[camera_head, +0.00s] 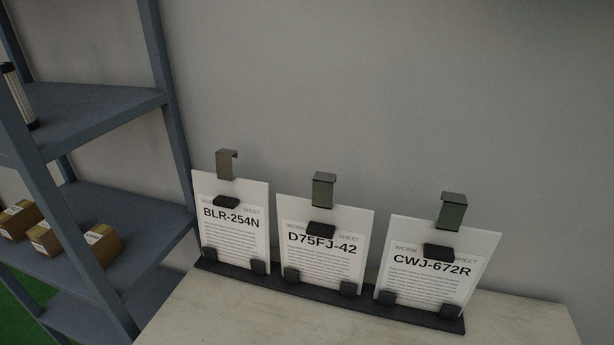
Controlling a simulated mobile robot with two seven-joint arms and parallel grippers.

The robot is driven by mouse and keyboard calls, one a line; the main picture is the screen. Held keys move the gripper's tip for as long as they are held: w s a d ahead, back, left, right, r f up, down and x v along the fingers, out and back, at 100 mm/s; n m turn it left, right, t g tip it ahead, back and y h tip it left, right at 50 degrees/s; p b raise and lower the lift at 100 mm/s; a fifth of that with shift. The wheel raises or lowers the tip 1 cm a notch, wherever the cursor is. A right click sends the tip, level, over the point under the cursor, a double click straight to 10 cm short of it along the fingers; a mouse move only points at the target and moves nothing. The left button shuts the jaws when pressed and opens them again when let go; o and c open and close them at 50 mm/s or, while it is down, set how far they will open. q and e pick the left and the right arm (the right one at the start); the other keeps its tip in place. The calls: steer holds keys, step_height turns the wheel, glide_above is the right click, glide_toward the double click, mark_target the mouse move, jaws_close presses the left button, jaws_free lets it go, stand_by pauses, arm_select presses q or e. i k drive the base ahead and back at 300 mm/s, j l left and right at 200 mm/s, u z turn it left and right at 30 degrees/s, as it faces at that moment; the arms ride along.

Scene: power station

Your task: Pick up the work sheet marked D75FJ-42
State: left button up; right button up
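The work sheet marked D75FJ-42 (322,265) stands in the middle of a row of three, in a dark rack (318,291) on a pale table. It leans back slightly on a white board with a dark clip and a metal hook (324,188) at its top. The sheet marked BLR-254N (232,240) stands to its left and the sheet marked CWJ-672R (432,280) to its right. Gaps separate the three boards. Neither of my grippers shows in the head view.
The pale table top (225,318) is bare in front of the rack. A blue-grey metal shelf (95,115) stands at the left, close to the table, with several cardboard boxes (103,243) on it. A grey wall (400,100) rises behind the sheets.

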mark_target(327, 243)
steer(key=i+j, duration=0.1)
steer(key=j, duration=0.3)
steer(key=i+j, duration=0.15)
steer(key=j, duration=0.3)
steer(key=i+j, duration=0.1)
steer(key=j, duration=0.3)
steer(key=j+z, duration=0.35)
steer(key=i+j+z, duration=0.1)
steer(key=z, duration=0.3)
steer(key=j+z, duration=0.35)
steer(key=z, duration=0.3)
